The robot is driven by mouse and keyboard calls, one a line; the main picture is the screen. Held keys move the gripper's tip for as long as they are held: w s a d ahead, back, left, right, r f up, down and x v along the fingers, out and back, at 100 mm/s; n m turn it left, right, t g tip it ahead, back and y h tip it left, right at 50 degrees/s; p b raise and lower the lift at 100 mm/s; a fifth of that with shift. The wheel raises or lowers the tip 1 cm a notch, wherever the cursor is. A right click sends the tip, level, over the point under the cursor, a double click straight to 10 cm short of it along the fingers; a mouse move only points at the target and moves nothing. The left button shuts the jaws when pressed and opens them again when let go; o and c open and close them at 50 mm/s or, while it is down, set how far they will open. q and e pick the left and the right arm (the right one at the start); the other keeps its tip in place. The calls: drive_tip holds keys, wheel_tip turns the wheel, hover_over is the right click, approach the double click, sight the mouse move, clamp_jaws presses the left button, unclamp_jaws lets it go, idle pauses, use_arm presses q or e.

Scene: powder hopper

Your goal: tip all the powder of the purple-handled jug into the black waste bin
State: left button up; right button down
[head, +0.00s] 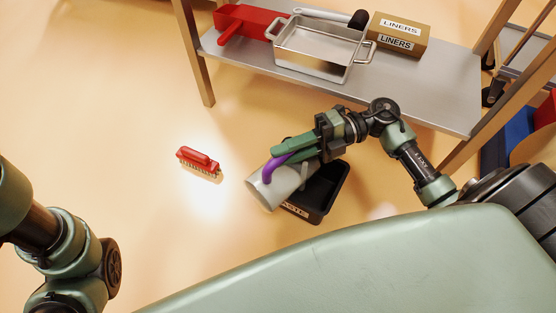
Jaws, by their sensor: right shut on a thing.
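The jug (269,193) is pale grey with a purple handle (279,166). My right gripper (292,156) is shut on the purple handle and holds the jug tilted, its body leaning to the lower left. The black waste bin (328,195) stands on the floor, partly hidden behind the jug and gripper. The jug overlaps the bin's left side in this view, and its wide end points left of the bin. I cannot tell whether powder is in the jug or the bin. My left arm shows at the lower left, but its gripper is out of view.
A red brush (199,161) lies on the floor to the left. A shelf (432,95) at the back holds a metal pan (318,64), a box of liners (398,35) and a red item (243,20).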

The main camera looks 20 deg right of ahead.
drive_tip(key=shift+w+d+m+y+b, duration=0.3)
drive_tip(key=shift+d+y+b, duration=0.35)
drive_tip(key=shift+d, duration=0.25)
drive_tip(key=shift+w+d+m+y+b, duration=0.3)
drive_tip(key=shift+d+y+b, duration=0.3)
drive_tip(key=shift+d, duration=0.25)
drive_tip(key=shift+w+d+r+m+t+y+b, duration=0.1)
drive_tip(key=shift+w+d+m+t+y+b, duration=0.15)
drive_tip(key=shift+d+y+b, duration=0.45)
drive_tip(key=shift+w+d+r+m+t+y+b, duration=0.15)
drive_tip(key=shift+w+d+m+y+b, duration=0.15)
drive_tip(key=shift+d, duration=0.65)
drive_tip(key=shift+w+d+r+m+t+y+b, duration=0.15)
drive_tip(key=shift+d+m+y+b, duration=0.15)
drive_tip(key=shift+d, duration=0.2)
drive_tip(key=shift+w+d+f+m+t+y+b, duration=0.1)
drive_tip(key=shift+d+m+t+y, duration=0.05)
drive_tip(key=shift+d+y, duration=0.25)
